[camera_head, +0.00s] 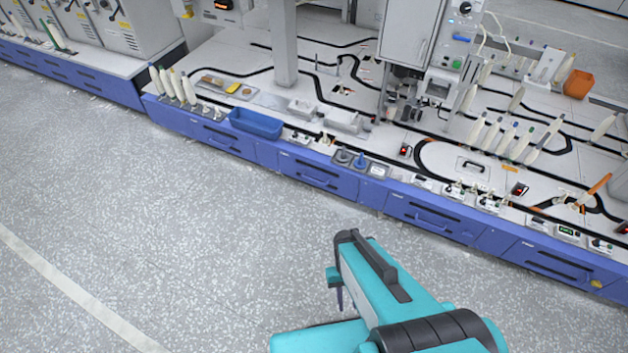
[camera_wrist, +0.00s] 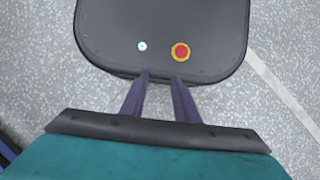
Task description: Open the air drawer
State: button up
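A long bench has a blue front with several drawers. One drawer front (camera_head: 214,139) is at the left, one (camera_head: 318,177) in the middle, one (camera_head: 432,217) right of the middle and one (camera_head: 556,264) at the far right. My gripper (camera_head: 341,297) is over the floor in front of the bench, apart from every drawer. In the wrist view its two purple fingers (camera_wrist: 163,78) are apart with nothing between them.
A blue bin (camera_head: 256,123), an orange bin (camera_head: 578,83) and several bobbins stand on the bench top (camera_head: 225,55). A second bench with blue drawers (camera_head: 62,70) is at the far left. The speckled grey floor (camera_head: 150,220) before the bench is clear.

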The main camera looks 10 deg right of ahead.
jog(key=w+d+f+n+t+h+b, duration=0.1)
jog(key=w+d+f+t+b, duration=0.25)
jog(key=w+f, duration=0.4)
jog(key=w+d+f+n+t+h+b, duration=0.1)
jog(key=w+d+f+n+t+b, duration=0.25)
jog(key=w, duration=0.75)
jog(key=w+d+f+t+h+b, duration=0.15)
jog(key=w+d+f+b, duration=0.35)
jog(key=w, duration=0.5)
jog(key=w+d+f+n+t+y+b, duration=0.1)
jog(key=w+f+n+t+y+b, duration=0.2)
jog(key=w+t+b, duration=0.8)
jog(key=w+a+n+y+b, duration=0.3)
jog(key=w+n+y+b, duration=0.2)
jog(key=w+n, duration=0.2)
jog(key=w+a+f+n+y+b, duration=0.1)
jog(key=w+a+n+y+b, duration=0.1)
jog(key=w+n+y+b, duration=0.3)
jog(key=w+n, duration=0.3)
jog(key=w, duration=0.2)
jog(key=shift+w+a+f, duration=0.2)
jog(key=shift+a+f, duration=0.05)
jog(key=shift+a, duration=0.15)
